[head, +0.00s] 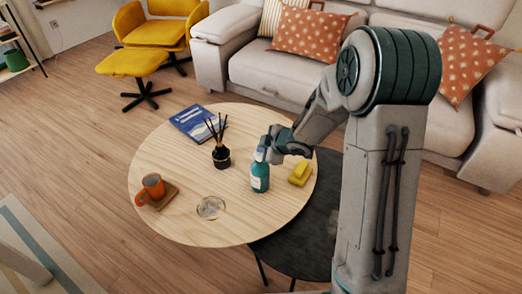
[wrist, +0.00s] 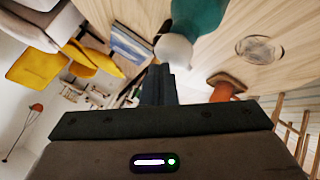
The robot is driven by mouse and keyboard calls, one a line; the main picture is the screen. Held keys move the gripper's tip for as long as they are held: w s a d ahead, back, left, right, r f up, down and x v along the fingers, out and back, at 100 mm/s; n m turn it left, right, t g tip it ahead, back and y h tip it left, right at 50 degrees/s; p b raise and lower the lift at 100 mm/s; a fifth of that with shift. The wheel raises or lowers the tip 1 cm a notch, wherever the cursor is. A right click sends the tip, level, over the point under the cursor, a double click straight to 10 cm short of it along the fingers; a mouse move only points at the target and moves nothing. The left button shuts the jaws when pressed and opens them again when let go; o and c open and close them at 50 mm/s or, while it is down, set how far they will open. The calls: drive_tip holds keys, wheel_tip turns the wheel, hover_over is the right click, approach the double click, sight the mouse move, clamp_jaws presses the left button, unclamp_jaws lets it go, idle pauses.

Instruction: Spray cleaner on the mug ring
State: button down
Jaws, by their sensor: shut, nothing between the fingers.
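A teal spray bottle (head: 260,179) with a pale label and a whitish head stands upright on the round wooden table (head: 225,125). In the wrist view the teal body (wrist: 198,14) and its white top (wrist: 174,50) show close to my fingers. My gripper (head: 271,146) is shut and empty at the bottle's head; I cannot tell whether it touches. Its dark fingers also show in the wrist view (wrist: 158,85). The mug ring (head: 211,208) is a round stain on the tabletop, left of and nearer than the bottle. It also shows in the wrist view (wrist: 260,48).
An orange mug (head: 153,186) stands on a wooden coaster (head: 164,200) left of the ring. A dark reed diffuser (head: 221,157), a blue book (head: 198,123) and a yellow sponge (head: 300,174) are on the table. A dark lower table (head: 318,215) adjoins at right.

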drive_tip(key=shift+r+p, duration=2.35)
drive_tip(key=shift+r, duration=0.25)
drive_tip(key=shift+r, duration=0.1)
drive_tip(key=s+d+r+m+h+p, duration=0.35)
drive_tip(key=d+r+m, duration=0.2)
drive_tip(key=r, duration=0.45)
drive_tip(key=s+d+r+m+h+p, duration=0.35)
drive_tip(key=s+d+r+p, duration=0.2)
drive_tip(key=r, duration=0.45)
drive_tip(key=s+r+m+g+p, duration=0.1)
drive_tip(key=s+r+m+p, duration=0.1)
drive_tip(key=s, duration=0.4)
drive_tip(key=s+r+m+g+y+p, duration=0.1)
drive_tip(key=s+r+m+g+p, duration=0.1)
drive_tip(key=s+r, duration=0.3)
drive_tip(key=s+r+m+g+p, duration=0.1)
drive_tip(key=s+r+m+p, duration=0.1)
drive_tip(key=s, duration=0.6)
drive_tip(key=shift+s+r+m, duration=0.25)
drive_tip(key=shift+r+m, duration=0.4)
drive_tip(key=shift+m, duration=0.25)
